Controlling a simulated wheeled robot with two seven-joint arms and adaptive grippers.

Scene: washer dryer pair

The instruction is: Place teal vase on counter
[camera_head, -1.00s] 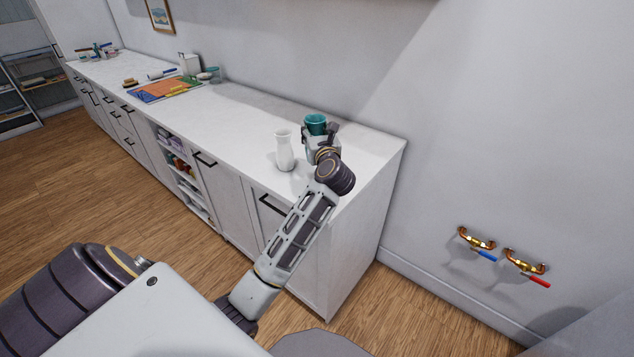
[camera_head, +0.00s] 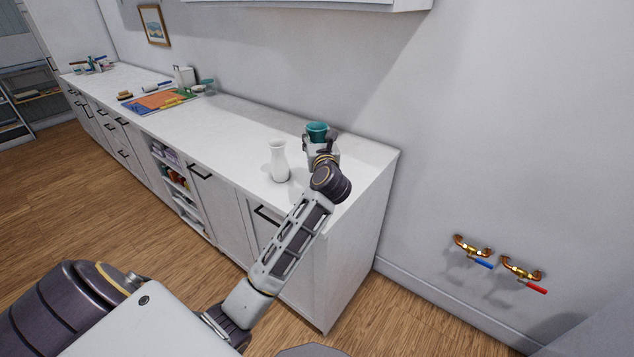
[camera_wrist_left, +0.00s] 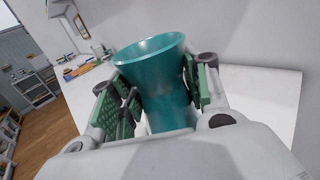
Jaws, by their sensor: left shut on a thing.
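The teal vase (camera_head: 317,130) is at the right end of the white counter (camera_head: 225,122), with its flared rim showing above my left gripper (camera_head: 318,145). In the left wrist view the vase (camera_wrist_left: 155,75) stands between the green-padded fingers of my left gripper (camera_wrist_left: 155,100), which is shut on it. The gripper and wrist hide the vase's lower part, so I cannot tell whether its base touches the counter. My right gripper is not in view.
A white vase (camera_head: 279,162) stands on the counter just left of my gripper. A colourful mat (camera_head: 160,101) and small items lie further left. Bare counter lies between them. A cabinet (camera_head: 330,3) hangs above; brass taps (camera_head: 472,247) are on the right wall.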

